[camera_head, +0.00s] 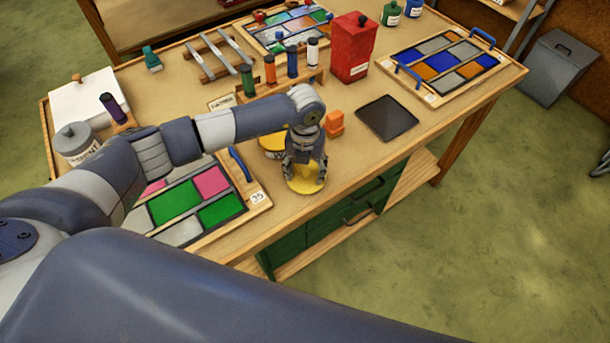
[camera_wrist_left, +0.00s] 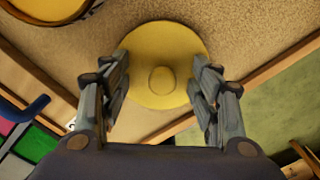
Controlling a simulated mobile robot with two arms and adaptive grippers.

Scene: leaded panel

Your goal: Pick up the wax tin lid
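The wax tin lid (camera_head: 306,184) is a round yellow disc lying on the workbench near its front edge. In the left wrist view the lid (camera_wrist_left: 160,40) shows a raised round knob (camera_wrist_left: 161,80) in its middle. My left gripper (camera_head: 305,172) is over the lid, pointing down. In the left wrist view its fingers (camera_wrist_left: 160,95) are spread on either side of the knob, with a gap to it. Whether the fingertips touch the lid I cannot tell. The yellow wax tin (camera_head: 271,145) stands just behind the gripper, partly hidden by my arm. My right gripper is not in view.
A small orange block (camera_head: 335,124) and a dark flat pad (camera_head: 387,118) lie right of the gripper. A leaded panel with a blue handle (camera_head: 205,200) lies to the left. A rack with several upright tubes (camera_head: 293,62) and a red canister (camera_head: 352,48) stand behind.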

